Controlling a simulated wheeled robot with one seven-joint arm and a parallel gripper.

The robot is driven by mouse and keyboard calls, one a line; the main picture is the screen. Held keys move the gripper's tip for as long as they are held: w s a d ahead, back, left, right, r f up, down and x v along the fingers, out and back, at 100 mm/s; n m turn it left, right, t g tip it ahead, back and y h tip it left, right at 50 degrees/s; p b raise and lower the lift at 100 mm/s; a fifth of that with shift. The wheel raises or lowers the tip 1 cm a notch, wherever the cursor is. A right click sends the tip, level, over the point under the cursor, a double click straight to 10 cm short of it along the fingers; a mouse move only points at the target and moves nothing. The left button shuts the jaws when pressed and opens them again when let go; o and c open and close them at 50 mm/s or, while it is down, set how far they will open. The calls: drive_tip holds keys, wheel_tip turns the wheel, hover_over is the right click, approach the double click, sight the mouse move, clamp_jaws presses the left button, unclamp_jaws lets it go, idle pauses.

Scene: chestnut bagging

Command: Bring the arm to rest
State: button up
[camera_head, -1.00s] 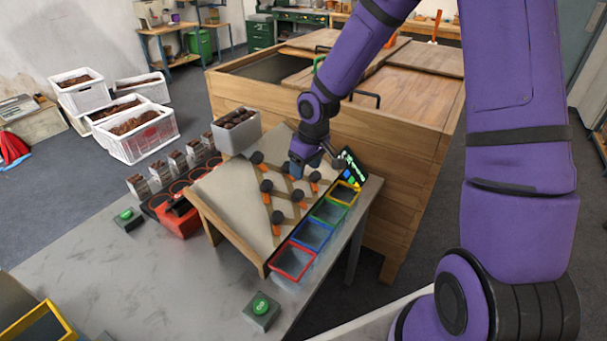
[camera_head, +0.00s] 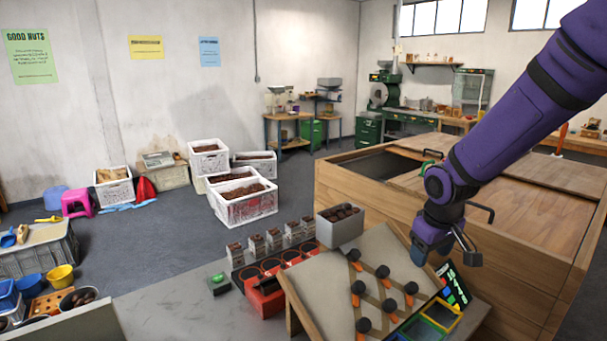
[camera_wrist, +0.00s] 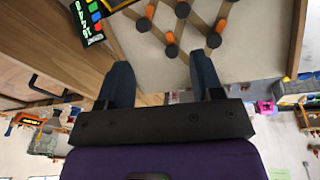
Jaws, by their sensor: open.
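My purple arm (camera_head: 520,120) reaches in from the upper right in the head view. My gripper (camera_head: 446,256) hangs above the right upper edge of the sloped sorting board (camera_head: 320,292). In the wrist view my gripper (camera_wrist: 162,85) shows two dark blue fingers spread apart with nothing between them. The board's wooden lattice with dark round knobs (camera_wrist: 172,50) lies beyond the fingertips. I cannot tell the exact gap between gripper and board.
A large wooden chest (camera_head: 450,235) with lids and black handles stands close behind the gripper. A grey bin of chestnuts (camera_head: 340,230) sits left of the board. A small display panel (camera_head: 453,285) is just below the gripper. White crates (camera_head: 245,207) stand on the floor.

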drive_tip(key=s+d+r+m+t, duration=0.1)
drive_tip(key=s+r+m, duration=0.1)
drive_tip(key=s+r, duration=0.7)
drive_tip(key=s+d+r+m+t, duration=0.1)
drive_tip(key=s+r+m+t, duration=0.1)
drive_tip(key=s+r, duration=0.7)
drive_tip(key=s, duration=0.6)
drive_tip(key=shift+d+r, duration=0.35)
drive_tip(key=shift+w, duration=0.1)
